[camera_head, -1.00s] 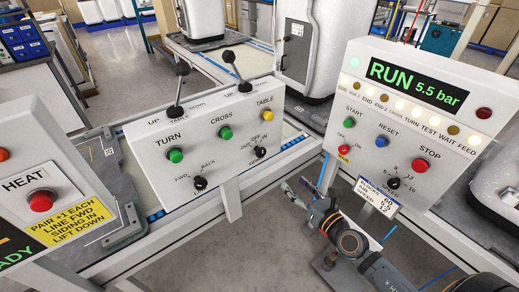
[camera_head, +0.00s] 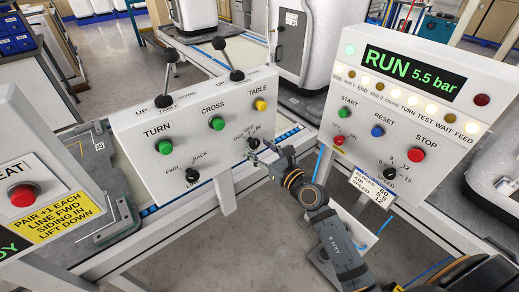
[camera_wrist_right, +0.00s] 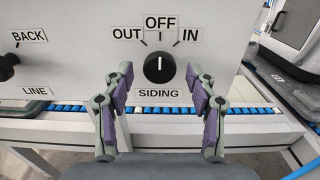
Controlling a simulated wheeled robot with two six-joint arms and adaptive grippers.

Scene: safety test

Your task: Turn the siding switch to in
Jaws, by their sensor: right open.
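The siding switch (camera_wrist_right: 159,68) is a round black knob with a white mark. In the right wrist view it sits below the labels OUT, OFF and IN, and its mark points up to OFF. It also shows small in the head view (camera_head: 253,143), close to my right gripper (camera_head: 262,153). In the right wrist view my right gripper (camera_wrist_right: 163,92) is open, its purple-padded fingers to the left and right of the knob and lower in the picture. The jaws hold nothing, and I cannot tell how far the fingertips are from the panel. My left gripper is not in view.
The same panel carries the black line switch (camera_head: 192,175), green TURN (camera_head: 165,147) and CROSS (camera_head: 216,123) buttons, and two levers on top. The RUN 5.5 bar panel (camera_head: 410,100) stands to the right.

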